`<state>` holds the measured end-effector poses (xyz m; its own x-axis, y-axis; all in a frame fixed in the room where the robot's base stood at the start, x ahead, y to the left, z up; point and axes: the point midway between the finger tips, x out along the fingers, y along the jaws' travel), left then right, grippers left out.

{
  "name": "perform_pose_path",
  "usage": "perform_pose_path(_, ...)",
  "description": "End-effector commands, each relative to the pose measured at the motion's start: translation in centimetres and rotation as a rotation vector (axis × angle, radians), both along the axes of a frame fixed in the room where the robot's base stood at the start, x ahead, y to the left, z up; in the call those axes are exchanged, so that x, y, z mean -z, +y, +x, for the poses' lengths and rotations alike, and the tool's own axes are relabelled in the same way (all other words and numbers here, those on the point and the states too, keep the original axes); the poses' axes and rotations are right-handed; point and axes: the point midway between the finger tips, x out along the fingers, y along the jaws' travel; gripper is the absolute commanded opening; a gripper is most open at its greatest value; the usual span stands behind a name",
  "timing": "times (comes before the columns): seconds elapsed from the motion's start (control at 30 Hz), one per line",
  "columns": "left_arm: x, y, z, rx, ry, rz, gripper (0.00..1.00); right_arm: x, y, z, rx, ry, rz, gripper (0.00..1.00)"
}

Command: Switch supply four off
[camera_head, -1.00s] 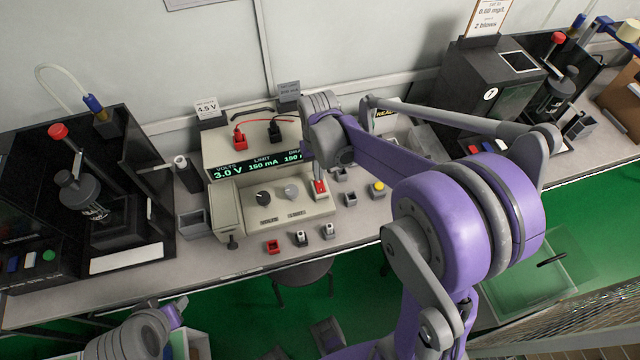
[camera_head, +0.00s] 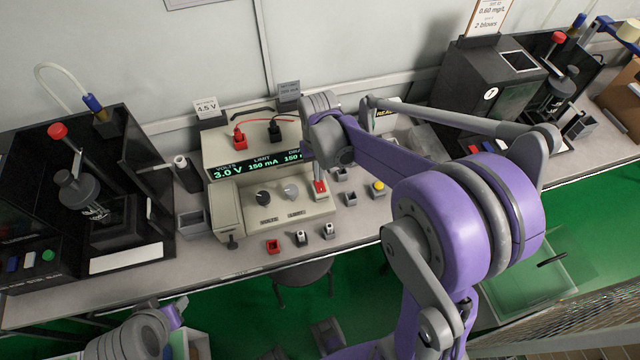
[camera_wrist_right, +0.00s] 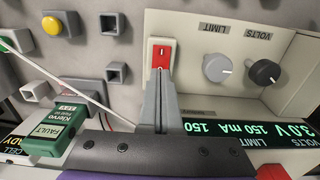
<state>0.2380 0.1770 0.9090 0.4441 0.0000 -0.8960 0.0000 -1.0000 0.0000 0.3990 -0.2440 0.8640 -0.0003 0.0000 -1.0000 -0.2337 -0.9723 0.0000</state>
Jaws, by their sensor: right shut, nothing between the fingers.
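The beige power supply (camera_head: 226,208) stands on the bench, its display (camera_head: 255,165) lit with 3.0 V and 150 mA. Its red rocker switch (camera_head: 320,188) is at the panel's right end; in the right wrist view the switch (camera_wrist_right: 161,55) shows in a white frame. My right gripper (camera_wrist_right: 161,75) is shut and empty, its fingertips at the lower edge of the switch. Whether they touch it I cannot tell. In the head view my right arm partly covers the gripper (camera_head: 316,176). My left arm is low at the left, and its fingers do not show clearly.
Small sockets and a yellow button (camera_head: 377,187) lie right of the supply. A green tester (camera_wrist_right: 55,130) is near the gripper. Red and black plugs top the supply.

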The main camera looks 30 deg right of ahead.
Motion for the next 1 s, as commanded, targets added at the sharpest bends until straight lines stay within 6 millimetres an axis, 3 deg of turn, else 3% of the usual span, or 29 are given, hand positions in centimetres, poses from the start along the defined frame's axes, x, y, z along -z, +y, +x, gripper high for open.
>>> perform_pose_path(1.0, 1.3, 0.0, -0.3, 0.0, 0.006, 0.0, 0.5, 1.6, 0.0, 0.0, 0.0, 0.0, 0.0, 0.0)
